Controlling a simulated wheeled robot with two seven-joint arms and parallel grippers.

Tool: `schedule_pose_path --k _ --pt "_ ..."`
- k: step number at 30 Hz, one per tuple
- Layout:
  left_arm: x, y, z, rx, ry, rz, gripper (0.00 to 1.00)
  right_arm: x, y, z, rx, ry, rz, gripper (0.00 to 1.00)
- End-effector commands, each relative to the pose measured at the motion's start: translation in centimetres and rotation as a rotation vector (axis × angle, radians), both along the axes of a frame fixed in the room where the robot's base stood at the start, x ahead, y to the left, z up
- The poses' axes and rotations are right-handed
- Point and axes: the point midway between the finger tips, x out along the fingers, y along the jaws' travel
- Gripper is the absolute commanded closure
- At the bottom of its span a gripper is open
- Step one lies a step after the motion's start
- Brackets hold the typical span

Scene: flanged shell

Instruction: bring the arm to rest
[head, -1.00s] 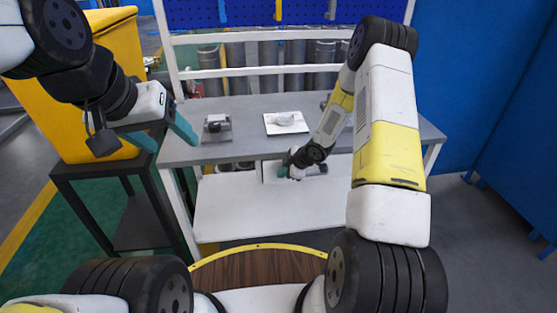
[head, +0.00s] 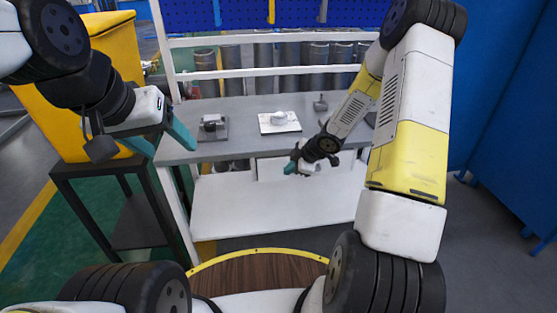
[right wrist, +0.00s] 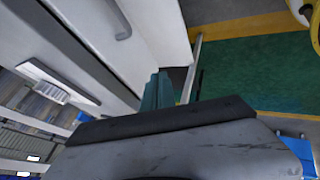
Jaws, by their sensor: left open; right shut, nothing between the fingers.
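My right gripper (head: 289,168) is shut and empty. It hangs in front of the workbench's front edge, above the white lower shelf. In the right wrist view its teal fingers (right wrist: 158,92) are together with nothing between them. My left gripper (head: 168,143) is open and empty at the left, near the workbench's left front corner. A white flanged shell (head: 278,118) sits on a white plate (head: 287,128) at the middle of the bench top, apart from both grippers.
The grey workbench (head: 235,147) also carries a dark fixture (head: 211,124) at left and a small grey part (head: 320,103) at right. A white lower shelf (head: 270,212) is bare. A yellow bin (head: 60,125) on a black stand is at left; blue cabinets (head: 500,110) are at right.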

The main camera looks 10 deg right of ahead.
Motion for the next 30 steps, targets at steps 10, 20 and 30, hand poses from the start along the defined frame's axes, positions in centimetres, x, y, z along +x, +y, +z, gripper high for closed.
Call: schedule_pose_path --k 10,20,30 --pt "0.0 0.0 0.0 0.0 0.0 0.0 0.36 -0.2 -2.7 5.9 -0.065 -0.006 -0.142 1.0" --pt "0.0 0.0 0.0 0.0 0.0 0.0 0.36 -5.8 -7.3 20.7 -0.081 0.008 -0.668 1.0" --pt "0.0 0.0 0.0 0.0 0.0 0.0 0.36 -18.9 -5.8 29.9 0.211 0.142 -1.102 1.0"
